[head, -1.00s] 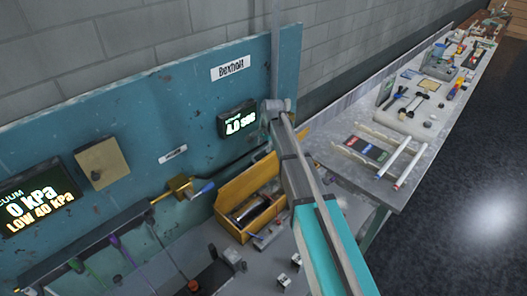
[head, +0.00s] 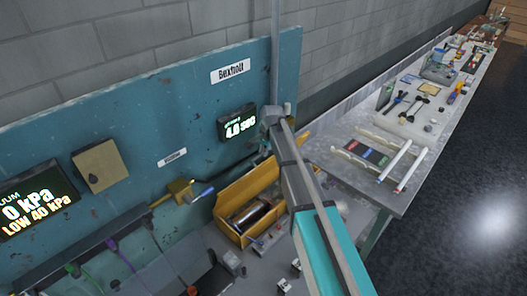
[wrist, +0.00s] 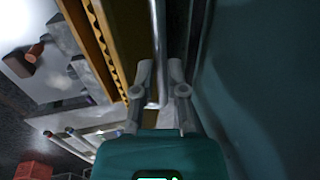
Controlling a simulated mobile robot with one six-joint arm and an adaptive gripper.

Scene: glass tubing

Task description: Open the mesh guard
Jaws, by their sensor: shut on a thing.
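In the wrist view my gripper (wrist: 160,74) has its fingers drawn close together, shut on a thin pale upright bar (wrist: 155,98) between them. I cannot tell whether this bar belongs to the mesh guard. No mesh shows clearly.
The teal back panel (head: 120,110) carries displays and a yellow plate (head: 97,166). A brass fitting with a blue handle (head: 183,192) juts out left of the box. A long grey bench (head: 400,195) with rods and tools lies at right; the dark floor beside it is clear.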

